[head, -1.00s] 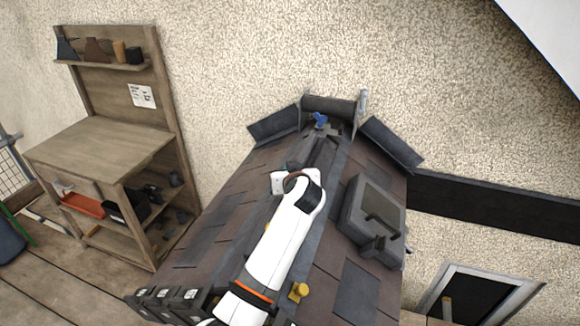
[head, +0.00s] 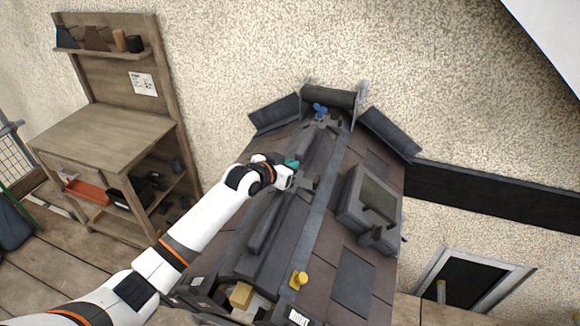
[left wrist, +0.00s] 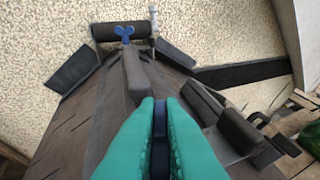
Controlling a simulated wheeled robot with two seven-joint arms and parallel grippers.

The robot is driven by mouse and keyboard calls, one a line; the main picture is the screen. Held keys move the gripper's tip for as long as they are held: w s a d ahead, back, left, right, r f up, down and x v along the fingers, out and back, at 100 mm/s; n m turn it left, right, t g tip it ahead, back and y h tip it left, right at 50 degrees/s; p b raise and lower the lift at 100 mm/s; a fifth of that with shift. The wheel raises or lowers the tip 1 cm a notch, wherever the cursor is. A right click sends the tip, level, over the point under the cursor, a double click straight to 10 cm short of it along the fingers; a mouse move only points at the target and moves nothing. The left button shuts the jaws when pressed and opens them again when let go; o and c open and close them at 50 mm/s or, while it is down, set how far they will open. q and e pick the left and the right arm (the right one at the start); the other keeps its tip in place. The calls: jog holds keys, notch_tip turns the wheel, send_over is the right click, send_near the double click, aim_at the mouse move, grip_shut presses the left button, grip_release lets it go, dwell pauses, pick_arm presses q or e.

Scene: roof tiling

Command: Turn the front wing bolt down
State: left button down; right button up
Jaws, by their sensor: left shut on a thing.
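A blue wing bolt (head: 320,108) stands at the far end of the ridge, by the wall; it also shows in the left wrist view (left wrist: 124,32). My left gripper (head: 293,164) is over the ridge, nearer to me, beside a dark grey bracket (head: 305,182). In the left wrist view its teal fingers (left wrist: 160,130) are closed on a narrow dark blue piece (left wrist: 160,112), which looks like a wing of the front wing bolt. The rest of that bolt is hidden by the fingers. My right gripper is not in view.
A roof window (head: 352,212) stands up from the right slope. A yellow knob (head: 299,280) and a wooden block (head: 241,294) are at the near end. Long dark ridge tiles (head: 268,222) lie along the ridge. A wooden workbench (head: 105,135) stands at the left.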

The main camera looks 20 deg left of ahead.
pick_arm(q)
jog(key=shift+w+a+r+m+h+b, duration=0.1)
jog(key=shift+w+r+m+h+b, duration=0.15)
jog(key=shift+r+m+h+b, duration=0.25)
jog(key=shift+r, duration=0.2)
jog(key=c, duration=1.6)
grip_release()
jog(key=shift+o, duration=0.3)
jog(key=shift+s+f, duration=0.2)
jog(key=shift+f, duration=0.05)
jog(key=shift+f, duration=0.1)
jog(key=shift+s, duration=0.15)
jog(key=b+v, duration=0.4)
jog(key=v, duration=0.7)
jog(key=shift+s+a+r, duration=0.15)
jog(key=shift+s+r, duration=0.05)
jog(key=shift+r, duration=0.2)
